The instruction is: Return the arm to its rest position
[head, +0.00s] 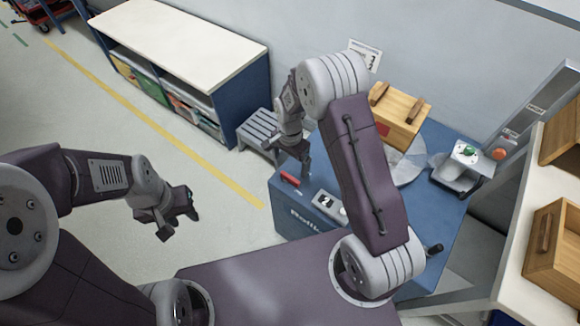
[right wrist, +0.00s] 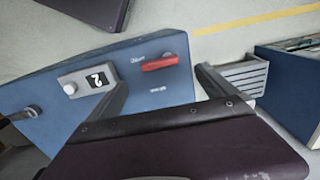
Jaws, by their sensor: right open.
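My right arm reaches forward over a blue machine (head: 290,208) in the head view. Its gripper (head: 290,155) hangs by the machine's far left edge, pointing down. In the right wrist view the two fingers of this gripper (right wrist: 162,92) are spread apart with nothing between them. Behind them shows the machine's blue front with a red handle (right wrist: 166,62) and a small number display (right wrist: 97,80). The handle is apart from the fingers. My left gripper (head: 184,208) is over open floor at the left; its jaw gap is too small to make out.
A wooden box (head: 408,104) and a round metal disc (head: 410,168) sit on the machine. A grey slatted stool (head: 257,128) and a white-topped shelf unit (head: 190,48) stand beyond it. More wooden boxes (head: 560,240) are on the right counter.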

